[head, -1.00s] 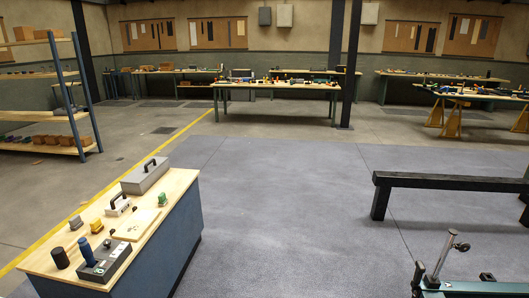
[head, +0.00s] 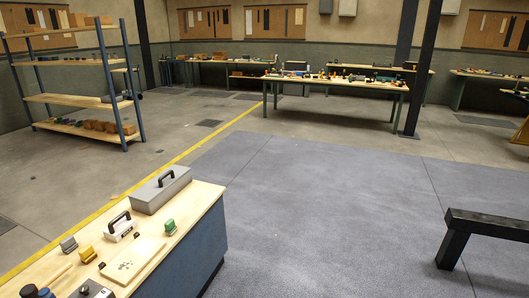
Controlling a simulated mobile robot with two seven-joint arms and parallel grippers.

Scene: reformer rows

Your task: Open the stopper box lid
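A long grey box (head: 161,189) with a black handle on its closed top stands at the far end of the wooden-topped bench (head: 203,202) at lower left. It looks like the stopper box, but no label is readable. A smaller pale item (head: 119,231) with a black handle stands in front of it, also on the bench. Neither of my grippers is in view.
A pale board (head: 133,260), a green block (head: 170,227), a yellow block (head: 87,253) and a grey block (head: 68,244) are also on the bench. The floor right of the bench is clear up to a black beam (head: 490,225). Shelves (head: 75,98) stand at back left.

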